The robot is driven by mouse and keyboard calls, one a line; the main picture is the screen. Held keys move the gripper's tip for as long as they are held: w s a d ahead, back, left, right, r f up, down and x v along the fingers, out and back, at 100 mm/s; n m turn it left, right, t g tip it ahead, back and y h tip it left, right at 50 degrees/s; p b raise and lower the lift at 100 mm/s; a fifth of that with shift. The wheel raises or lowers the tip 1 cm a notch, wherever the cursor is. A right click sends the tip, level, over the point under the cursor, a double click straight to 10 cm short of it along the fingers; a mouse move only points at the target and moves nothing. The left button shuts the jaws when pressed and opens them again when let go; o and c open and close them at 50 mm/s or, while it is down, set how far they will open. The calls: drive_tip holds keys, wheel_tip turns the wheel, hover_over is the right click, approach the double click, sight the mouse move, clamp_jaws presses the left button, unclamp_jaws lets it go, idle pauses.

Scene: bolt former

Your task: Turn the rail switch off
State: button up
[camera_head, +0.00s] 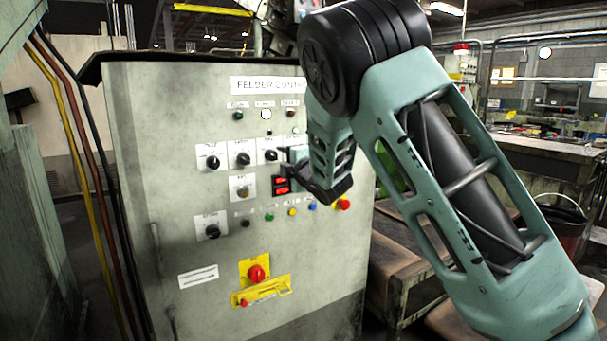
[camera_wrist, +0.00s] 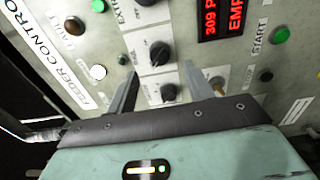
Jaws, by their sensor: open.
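The control panel (camera_head: 180,250) carries several black rotary knobs on white plates. Their small labels are too blurred to read, so I cannot tell which is the rail switch. In the wrist view my gripper (camera_wrist: 161,69) is open, its two fingers apart and pointing at the panel. One black knob (camera_wrist: 160,53) shows between the fingertips; I cannot tell whether they touch it. It appears to be the upper-row knob (camera_head: 270,155) in the head view. Another knob (camera_wrist: 168,92) shows lower between the fingers. My arm hides part of the panel in the head view.
A red display (camera_wrist: 220,18) and a green button (camera_wrist: 281,36) sit near the fingers. A red emergency knob (camera_head: 257,273) on yellow is lower on the panel. A workbench (camera_head: 407,255) stands to the right; cables (camera_head: 75,150) hang at left.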

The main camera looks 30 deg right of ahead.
drive_tip(key=s, duration=1.1)
drive_tip(key=shift+s+b, duration=0.4)
drive_tip(key=s+a+f+m+g+y+p, duration=0.1)
drive_tip(key=s+a+f+m+g+p, duration=0.35)
drive_tip(key=a, duration=0.45)
drive_tip(key=s+a+f+m+g+y+p, duration=0.1)
drive_tip(key=s+a+f+m+g, duration=0.2)
drive_tip(key=s+a+g, duration=0.35)
drive_tip(key=s+a+m+g+p, duration=0.1)
drive_tip(key=s+a+g, duration=0.2)
drive_tip(key=s, duration=0.9)
drive_tip(key=s+a+r+m+g+h+p, duration=0.1)
drive_tip(key=s+a+g, duration=0.3)
drive_tip(key=s, duration=0.9)
drive_tip(key=shift+a+m+p, duration=0.4)
drive_tip(key=shift+m+p, duration=0.15)
drive_tip(key=shift+p, duration=0.1)
